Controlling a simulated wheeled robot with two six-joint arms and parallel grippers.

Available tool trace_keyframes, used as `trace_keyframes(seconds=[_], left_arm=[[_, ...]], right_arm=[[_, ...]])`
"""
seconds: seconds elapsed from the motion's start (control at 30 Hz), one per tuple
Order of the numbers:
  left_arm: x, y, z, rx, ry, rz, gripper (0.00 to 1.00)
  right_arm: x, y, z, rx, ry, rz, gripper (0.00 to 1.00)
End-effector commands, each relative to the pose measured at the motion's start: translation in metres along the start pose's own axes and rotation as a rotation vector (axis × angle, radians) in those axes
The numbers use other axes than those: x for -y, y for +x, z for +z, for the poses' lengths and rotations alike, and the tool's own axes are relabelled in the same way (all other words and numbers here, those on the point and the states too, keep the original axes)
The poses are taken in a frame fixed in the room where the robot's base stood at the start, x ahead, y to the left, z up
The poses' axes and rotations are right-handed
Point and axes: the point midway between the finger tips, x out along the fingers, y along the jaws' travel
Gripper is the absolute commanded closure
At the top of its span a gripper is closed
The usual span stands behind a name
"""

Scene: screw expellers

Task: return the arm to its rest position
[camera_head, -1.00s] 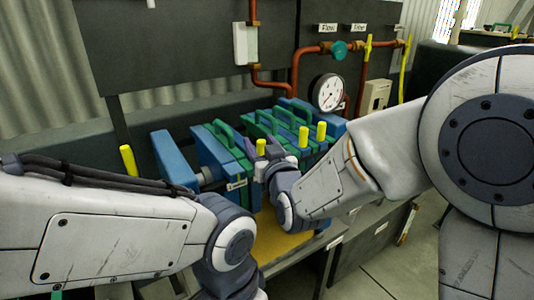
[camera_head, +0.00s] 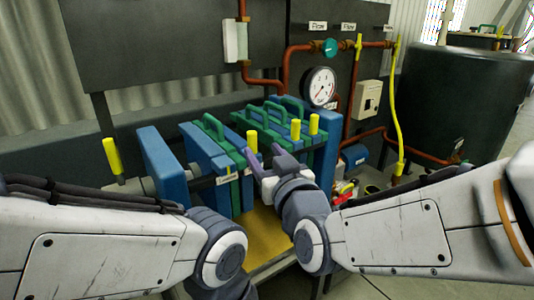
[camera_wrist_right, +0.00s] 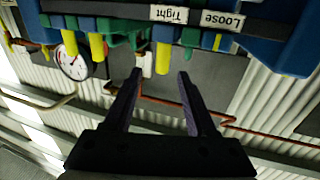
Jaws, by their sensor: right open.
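My right gripper (camera_head: 264,160) is open and empty in front of the blue and green plate press. Its two dark fingers also show spread apart in the right wrist view (camera_wrist_right: 158,92), with nothing between them. A yellow handle (camera_head: 252,141) stands just behind the fingertips in the head view; I cannot tell whether they touch. My right arm (camera_head: 420,230) reaches in from the right. My left arm (camera_head: 95,240) crosses the lower left, and its gripper is out of the picture.
The press has blue plates (camera_head: 160,165) and green handles (camera_head: 213,127). Another yellow handle (camera_head: 112,155) stands at left. Behind are copper pipes (camera_head: 284,75) and a gauge (camera_head: 320,86). A dark tank (camera_head: 450,95) stands at right. A yellow tray (camera_head: 262,235) lies below.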

Motion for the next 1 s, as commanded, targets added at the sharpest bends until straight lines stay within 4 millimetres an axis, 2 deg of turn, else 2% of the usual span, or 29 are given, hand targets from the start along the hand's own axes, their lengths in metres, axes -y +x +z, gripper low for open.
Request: trace_keyframes(seconds=[0.17, 0.27, 0.37, 0.5, 0.63, 0.8, 1.0], left_arm=[[0.000, 0.000, 0.000, 0.000, 0.000, 0.000, 0.50], [0.000, 0.000, 0.000, 0.000, 0.000, 0.000, 0.50], [0.000, 0.000, 0.000, 0.000, 0.000, 0.000, 0.50], [0.000, 0.000, 0.000, 0.000, 0.000, 0.000, 0.50], [0.000, 0.000, 0.000, 0.000, 0.000, 0.000, 0.50], [0.000, 0.000, 0.000, 0.000, 0.000, 0.000, 0.50], [0.000, 0.000, 0.000, 0.000, 0.000, 0.000, 0.50]], right_arm=[[0.005, -0.001, 0.009, 0.047, 0.002, -0.022, 0.43], [0.018, -0.007, 0.035, 0.172, 0.009, -0.074, 0.43], [0.035, -0.025, 0.074, 0.373, 0.009, -0.147, 0.43], [0.052, -0.072, 0.131, 0.698, -0.009, -0.235, 0.43], [0.053, -0.124, 0.168, 0.975, -0.043, -0.276, 0.43], [0.043, -0.185, 0.191, 1.253, -0.091, -0.290, 0.43], [0.024, -0.249, 0.199, 1.524, -0.154, -0.272, 0.43]])
